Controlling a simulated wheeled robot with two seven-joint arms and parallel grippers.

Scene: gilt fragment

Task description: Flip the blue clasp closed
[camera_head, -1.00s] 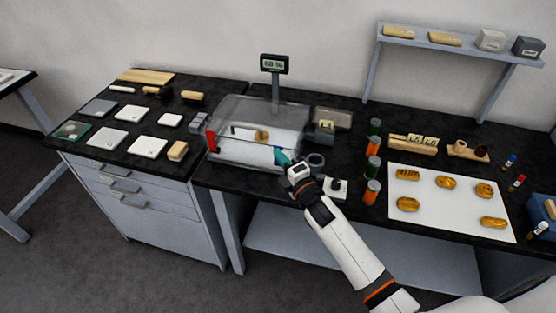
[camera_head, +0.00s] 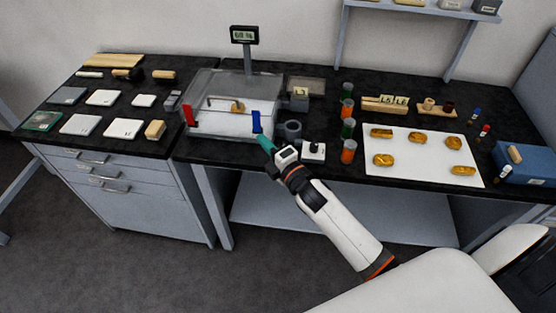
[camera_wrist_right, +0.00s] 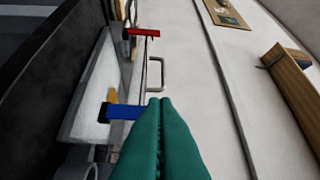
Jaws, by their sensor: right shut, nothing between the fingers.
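The blue clasp (camera_head: 256,121) stands at the front right corner of the clear case (camera_head: 215,95); it also shows in the wrist view (camera_wrist_right: 122,111), left of my fingertips. A red clasp (camera_head: 190,115) is at the case's front left corner, and in the wrist view (camera_wrist_right: 142,32) it is near the top. My right gripper (camera_head: 263,141), with teal fingers, is shut and empty just in front of and below the blue clasp. In the wrist view its fingers (camera_wrist_right: 160,102) are pressed together; I cannot tell whether they touch the clasp. My left gripper is out of view.
A gold fragment (camera_head: 238,107) lies inside the case. A dark ring (camera_head: 292,130) and a small white box with a black knob (camera_head: 313,152) stand right of the gripper. Capped jars (camera_head: 348,130) and a white mat (camera_head: 400,168) with gold pieces lie further right.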

